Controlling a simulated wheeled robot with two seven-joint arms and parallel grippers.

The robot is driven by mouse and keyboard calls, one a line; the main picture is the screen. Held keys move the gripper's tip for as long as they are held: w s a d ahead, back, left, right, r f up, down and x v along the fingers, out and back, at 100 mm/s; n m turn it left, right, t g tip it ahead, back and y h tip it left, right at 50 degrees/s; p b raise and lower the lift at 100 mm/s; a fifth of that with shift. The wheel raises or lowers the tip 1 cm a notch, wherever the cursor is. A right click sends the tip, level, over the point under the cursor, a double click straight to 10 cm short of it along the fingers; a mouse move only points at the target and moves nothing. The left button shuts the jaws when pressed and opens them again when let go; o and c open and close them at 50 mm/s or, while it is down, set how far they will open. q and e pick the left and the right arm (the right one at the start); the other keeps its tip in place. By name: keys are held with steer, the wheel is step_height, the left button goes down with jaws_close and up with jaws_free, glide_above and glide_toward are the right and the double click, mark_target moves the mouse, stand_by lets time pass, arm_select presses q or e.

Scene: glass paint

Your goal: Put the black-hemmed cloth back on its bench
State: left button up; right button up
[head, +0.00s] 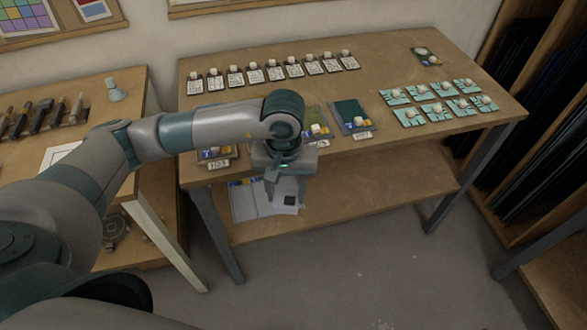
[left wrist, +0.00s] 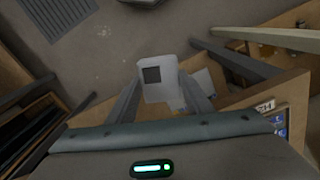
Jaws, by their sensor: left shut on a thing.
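My left gripper (head: 283,188) points down just in front of the middle bench's front edge, over the lower shelf. It is shut on a pale, flat piece with a dark square (left wrist: 160,92), which hangs between the fingers in the left wrist view. Its dark square also shows below the gripper in the head view (head: 290,201). I cannot tell whether this piece is the black-hemmed cloth; no black hem is clear. The middle bench (head: 300,70) has a bare brown top in its centre. My right gripper is not in view.
Rows of small cards with white blocks stand on the bench, with teal pieces (head: 441,90) at right. A dark panel (head: 350,110) lies near the front edge. A white sheet (head: 250,200) lies on the lower shelf. A tool bench (head: 95,95) stands left, a rack (head: 535,110) right.

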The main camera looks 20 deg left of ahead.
arm_select(q)
steer(key=s+a+f+m+b, duration=0.1)
steer(key=s+a+f+m, duration=0.1)
steer(key=s+f, duration=0.3)
steer(key=shift+s+f+m, duration=0.25)
steer(key=shift+f+m, duration=0.45)
steer(key=shift+f, duration=0.05)
